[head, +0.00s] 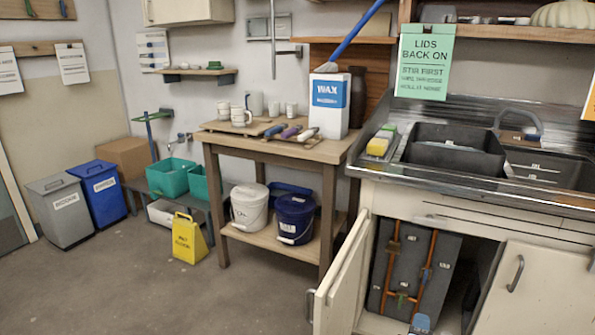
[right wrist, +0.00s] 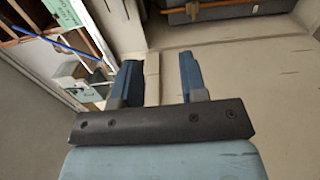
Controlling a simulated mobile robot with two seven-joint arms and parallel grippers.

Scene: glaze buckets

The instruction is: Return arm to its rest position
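My right gripper (right wrist: 159,68) shows in the right wrist view with its two blue fingers apart and nothing between them. In the head view only a small blue-grey part of my right gripper (head: 420,323) shows at the bottom edge, in front of the open sink cabinet. My left arm and gripper are not in the head view.
The sink counter (head: 480,190) is above. A wooden table (head: 275,148) holds mugs and a wax container (head: 329,105); white (head: 249,208) and blue (head: 294,218) buckets stand on its lower shelf.

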